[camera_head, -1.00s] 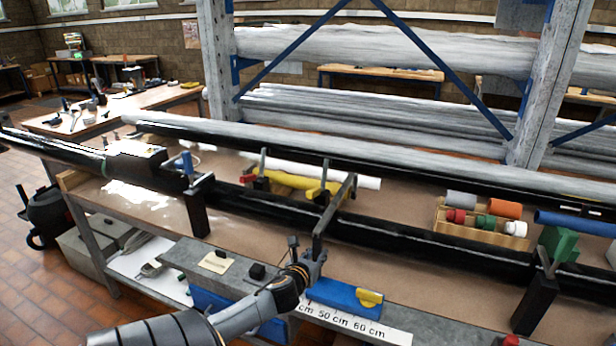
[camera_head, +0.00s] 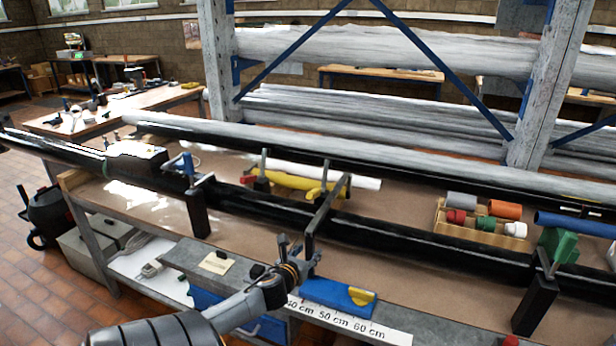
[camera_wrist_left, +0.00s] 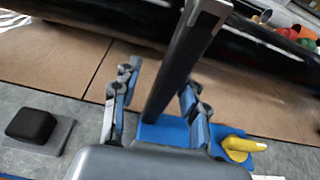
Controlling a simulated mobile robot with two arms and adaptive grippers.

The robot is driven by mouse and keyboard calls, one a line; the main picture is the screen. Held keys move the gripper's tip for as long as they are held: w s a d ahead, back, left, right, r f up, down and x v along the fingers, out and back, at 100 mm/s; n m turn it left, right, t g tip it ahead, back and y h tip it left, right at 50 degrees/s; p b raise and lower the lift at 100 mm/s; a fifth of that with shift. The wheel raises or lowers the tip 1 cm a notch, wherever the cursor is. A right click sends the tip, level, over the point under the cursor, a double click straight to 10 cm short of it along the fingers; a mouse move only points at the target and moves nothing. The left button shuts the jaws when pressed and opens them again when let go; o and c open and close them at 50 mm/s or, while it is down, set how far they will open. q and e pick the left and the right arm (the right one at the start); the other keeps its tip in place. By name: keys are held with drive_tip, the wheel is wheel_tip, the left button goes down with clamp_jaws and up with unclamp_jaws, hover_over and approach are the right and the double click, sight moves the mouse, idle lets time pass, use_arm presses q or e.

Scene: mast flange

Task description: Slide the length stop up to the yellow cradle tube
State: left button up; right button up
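The length stop has a blue base (camera_head: 338,292) with a yellow lever (camera_head: 361,296) and a dark upright with an arm (camera_head: 325,212) reaching over the black pipe. The base and lever (camera_wrist_left: 240,146) also show in the left wrist view. My left gripper (camera_head: 295,247) is at the upright. In the left wrist view its fingers (camera_wrist_left: 160,100) stand apart on both sides of the dark upright (camera_wrist_left: 180,70), with a clear gap on the left; contact on the right cannot be told. The yellow tube (camera_head: 288,180) lies behind the black pipe, left of the stop's arm. My right gripper is not in view.
The stop's rail carries a white centimetre scale (camera_head: 350,325) and, to the left, a black block (camera_head: 257,271). A wooden tray (camera_head: 480,236) of coloured rolls and a green block (camera_head: 560,246) are at the right. Black posts (camera_head: 198,210) hold the long black pipe.

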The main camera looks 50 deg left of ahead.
use_arm(q)
drive_tip(key=shift+s+d+r+p, duration=0.35)
drive_tip(key=shift+s+d+p, duration=0.05)
drive_tip(key=shift+p, duration=0.2)
drive_tip(key=p+v, duration=0.2)
drive_tip(key=v, duration=0.1)
drive_tip(key=shift+s+d+r, duration=0.1)
drive_tip(key=shift+s+d, duration=0.05)
drive_tip(key=shift+s, duration=0.1)
drive_tip(key=shift+p+v, duration=0.55)
drive_tip(key=shift+v, duration=0.35)
drive_tip(key=shift+s+d, duration=0.1)
drive_tip(key=shift+s, duration=0.05)
